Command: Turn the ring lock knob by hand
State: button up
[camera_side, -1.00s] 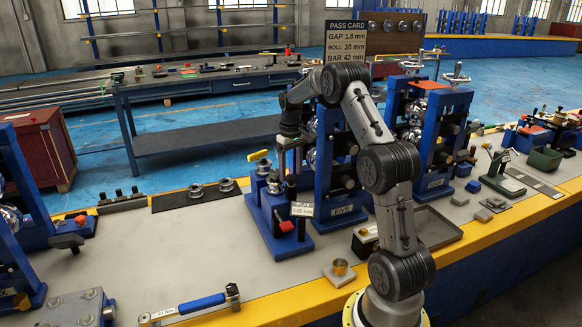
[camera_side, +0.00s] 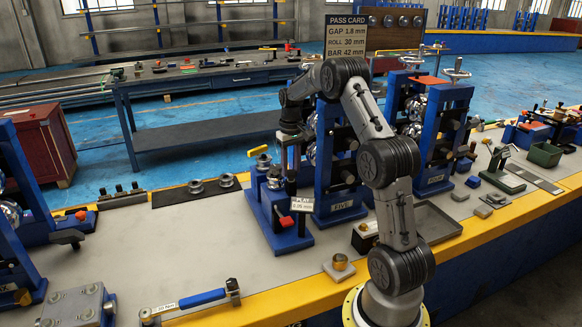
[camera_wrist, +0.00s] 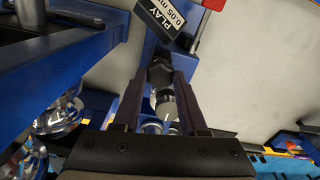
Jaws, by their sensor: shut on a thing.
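A dark knob (camera_wrist: 160,74), which looks like the ring lock knob, sits between my fingertips in the wrist view. A grey cylindrical part with a pale mark (camera_wrist: 166,108) lies just beside it. My gripper (camera_wrist: 161,82) is shut on the knob, one finger on each side. In the side view my gripper (camera_side: 291,158) points down over the blue fixture (camera_side: 268,215), and the knob is hard to make out there. A sign reading PLAY 0.05 mm (camera_side: 302,204) stands at the fixture's front, and it also shows in the wrist view (camera_wrist: 165,14).
The blue roll stand marked FIVE (camera_side: 341,206) is close on the right of the fixture. A yellow handle (camera_side: 258,150) stands at its back left. A brass cup on a block (camera_side: 340,262) and a blue-handled wrench (camera_side: 202,298) lie in front.

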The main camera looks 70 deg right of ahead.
jog(key=shift+m, duration=0.7)
jog(key=o, duration=1.1)
jog(key=shift+r, duration=3)
